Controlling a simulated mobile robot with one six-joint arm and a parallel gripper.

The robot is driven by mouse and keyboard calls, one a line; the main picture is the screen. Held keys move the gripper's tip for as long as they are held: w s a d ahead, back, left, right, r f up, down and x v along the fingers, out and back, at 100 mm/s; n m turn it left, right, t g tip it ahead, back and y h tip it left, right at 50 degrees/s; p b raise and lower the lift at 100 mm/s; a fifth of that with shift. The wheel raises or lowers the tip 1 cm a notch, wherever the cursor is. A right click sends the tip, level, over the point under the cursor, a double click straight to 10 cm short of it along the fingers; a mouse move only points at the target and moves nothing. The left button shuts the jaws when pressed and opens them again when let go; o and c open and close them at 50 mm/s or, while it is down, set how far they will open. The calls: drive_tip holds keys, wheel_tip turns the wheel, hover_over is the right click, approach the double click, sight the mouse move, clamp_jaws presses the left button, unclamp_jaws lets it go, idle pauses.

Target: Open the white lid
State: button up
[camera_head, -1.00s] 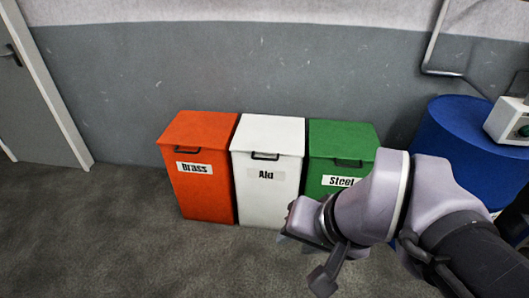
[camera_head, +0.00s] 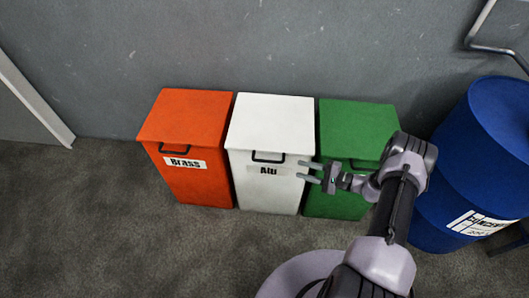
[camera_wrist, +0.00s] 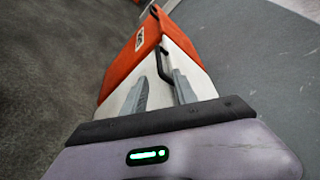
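The white lid (camera_head: 270,122) is shut on the white bin (camera_head: 266,192) labelled "Alu", which stands between two other bins. A dark handle (camera_head: 268,157) sits on the lid's front edge. My gripper (camera_head: 308,171) is open at the right side of the white bin's front, to the right of the handle and slightly lower. In the wrist view the two fingers (camera_wrist: 157,92) are apart, with the dark handle (camera_wrist: 164,62) just beyond them and nothing visible between them. Whether a finger touches the bin cannot be told.
The orange "Brass" bin (camera_head: 190,185) stands directly left and the green bin (camera_head: 335,200) directly right, partly behind my arm. A blue drum (camera_head: 470,160) stands further right. The grey wall (camera_head: 300,45) is close behind the bins. The floor (camera_head: 120,245) at front left is clear.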

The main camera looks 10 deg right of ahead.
sight(266, 160)
drive_tip(key=b+x, duration=0.4)
drive_tip(key=x, duration=1)
drive_tip(key=shift+s+a+f, duration=0.1)
drive_tip(key=shift+a+f, duration=0.1)
drive_tip(key=shift+a, duration=0.15)
drive_tip(key=shift+w+a, duration=0.4)
drive_tip(key=shift+a, duration=0.1)
clamp_jaws()
